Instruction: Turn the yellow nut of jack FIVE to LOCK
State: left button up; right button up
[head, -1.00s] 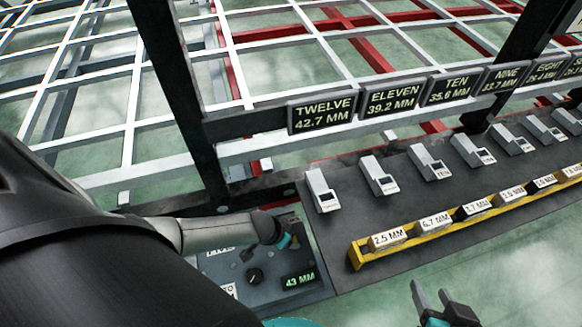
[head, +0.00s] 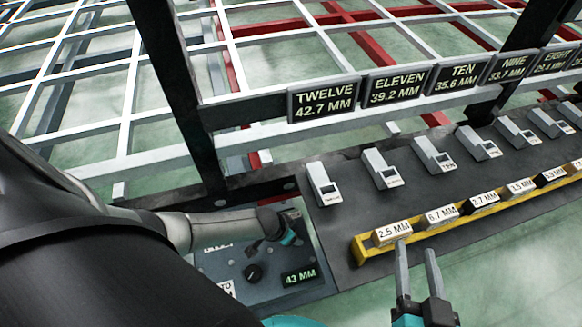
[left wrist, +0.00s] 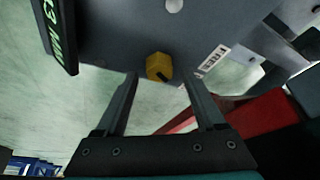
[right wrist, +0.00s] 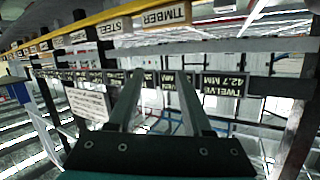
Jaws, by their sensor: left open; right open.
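A yellow nut (left wrist: 158,66) with a dark slot sits on a grey panel in the left wrist view, just ahead of my left fingertips (left wrist: 162,78). The fingers are open with a gap around the nut's line, and I cannot tell whether they touch it. In the head view my left gripper (head: 290,236) is at the panel with the 43 MM display (head: 300,276), partly hidden by its wrist. I see no label FIVE, so I cannot tell which jack the nut belongs to. My right gripper (head: 415,248) is open and empty in front of the yellow rail.
A yellow rail (head: 362,250) holds several labelled blocks, with 2.5 MM (head: 393,232) at its left end. Behind it stand several grey levers and signs such as TWELVE 42.7 MM (head: 323,103). A dark post (head: 180,95) rises behind the left arm. The lower right floor is clear.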

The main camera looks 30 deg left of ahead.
pick_arm(q)
jog(key=shift+w+f+b, duration=0.25)
jog(key=shift+f+b, duration=0.15)
jog(key=shift+f, duration=0.1)
pick_arm(e)
jog(key=shift+s+a+r+t, duration=0.4)
jog(key=shift+r+t, duration=0.15)
jog(key=shift+t, duration=0.35)
pick_arm(q)
grip_shut()
